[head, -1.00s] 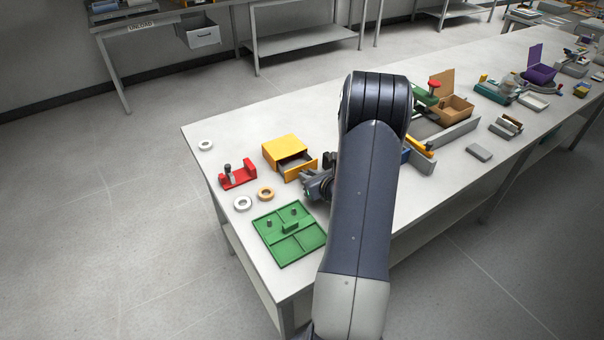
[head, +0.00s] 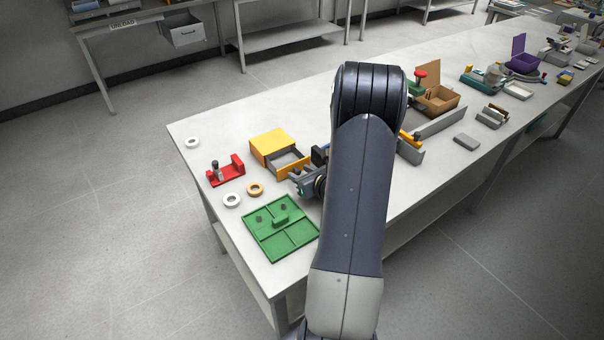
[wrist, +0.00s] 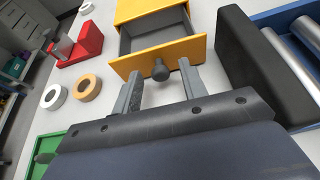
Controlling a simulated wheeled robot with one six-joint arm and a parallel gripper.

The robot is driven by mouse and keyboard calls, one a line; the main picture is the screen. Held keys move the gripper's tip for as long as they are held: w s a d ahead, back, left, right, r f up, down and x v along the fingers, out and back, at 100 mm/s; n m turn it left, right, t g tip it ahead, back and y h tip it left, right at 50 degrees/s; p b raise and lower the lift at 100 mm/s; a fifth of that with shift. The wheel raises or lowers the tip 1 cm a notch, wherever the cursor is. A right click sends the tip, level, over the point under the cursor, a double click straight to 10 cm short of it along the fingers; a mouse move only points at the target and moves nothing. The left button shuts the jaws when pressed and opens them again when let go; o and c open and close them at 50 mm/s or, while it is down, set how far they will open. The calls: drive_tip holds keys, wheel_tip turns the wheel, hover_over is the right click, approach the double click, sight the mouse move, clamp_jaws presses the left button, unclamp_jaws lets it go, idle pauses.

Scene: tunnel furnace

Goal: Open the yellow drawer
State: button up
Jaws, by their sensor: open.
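The yellow box (head: 269,141) sits on the table with its yellow drawer (head: 296,169) pulled out, showing an empty grey inside. In the wrist view the drawer front (wrist: 183,53) has a dark round knob (wrist: 160,70). My gripper (head: 303,178) is at the drawer front. In the wrist view my gripper (wrist: 158,80) is open, its two grey fingers on either side of the knob and apart from it. The head view does not show the knob clearly.
A green tray (head: 281,228) lies in front. A black block (wrist: 262,65) and blue bin (wrist: 285,18) stand close on the right.

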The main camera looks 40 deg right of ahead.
drive_tip(key=b+v, duration=0.1)
drive_tip(key=v, duration=0.9)
drive_tip(key=shift+s+r, duration=0.15)
drive_tip(key=shift+s, duration=0.2)
drive_tip(key=p+x, duration=0.1)
drive_tip(key=x, duration=0.9)
drive_tip(key=shift+w, duration=0.2)
drive_tip(key=shift+w+p, duration=0.3)
drive_tip(key=shift+w, duration=0.35)
